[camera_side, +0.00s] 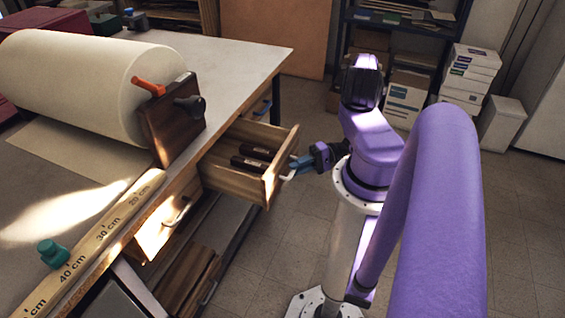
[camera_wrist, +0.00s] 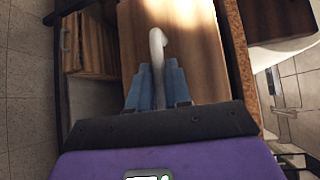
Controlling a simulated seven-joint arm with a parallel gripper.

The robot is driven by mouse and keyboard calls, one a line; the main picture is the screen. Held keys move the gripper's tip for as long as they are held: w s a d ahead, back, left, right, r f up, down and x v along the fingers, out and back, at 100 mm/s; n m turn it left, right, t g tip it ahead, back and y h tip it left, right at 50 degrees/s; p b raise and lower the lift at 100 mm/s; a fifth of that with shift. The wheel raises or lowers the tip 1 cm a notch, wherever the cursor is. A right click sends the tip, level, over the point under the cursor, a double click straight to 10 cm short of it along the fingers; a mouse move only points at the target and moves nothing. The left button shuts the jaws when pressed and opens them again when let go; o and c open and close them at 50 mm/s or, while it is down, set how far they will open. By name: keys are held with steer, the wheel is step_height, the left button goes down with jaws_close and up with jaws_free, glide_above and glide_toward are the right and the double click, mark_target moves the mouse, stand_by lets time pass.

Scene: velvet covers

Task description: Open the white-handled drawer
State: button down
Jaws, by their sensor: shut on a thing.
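The white-handled drawer (camera_side: 232,178) is pulled well out from the wooden bench in the side view, with its inside showing. Its white handle (camera_side: 288,176) is on the front panel. In the wrist view the white handle (camera_wrist: 157,45) runs between the two blue fingers of my gripper (camera_wrist: 159,84). My gripper (camera_side: 300,163) is shut on this handle, at the drawer's front. The wooden face (camera_wrist: 195,40) fills much of the wrist view beyond the fingers. The fingers hide part of the handle.
Dark objects (camera_side: 256,157) lie inside the drawer. A closed drawer with a blue handle (camera_side: 262,108) is farther along the bench, and another drawer with a pale handle (camera_side: 180,211) is nearer. A large paper roll (camera_side: 80,80) lies on the tabletop. Floor (camera_side: 262,255) before the drawer is clear.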

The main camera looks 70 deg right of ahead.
steer(key=shift+s, duration=1.3)
steer(key=c, duration=1.1)
jaws_free()
steer(key=v, duration=1.7)
steer(key=shift+s+d+f, duration=0.1)
steer(key=shift+s+d, duration=0.05)
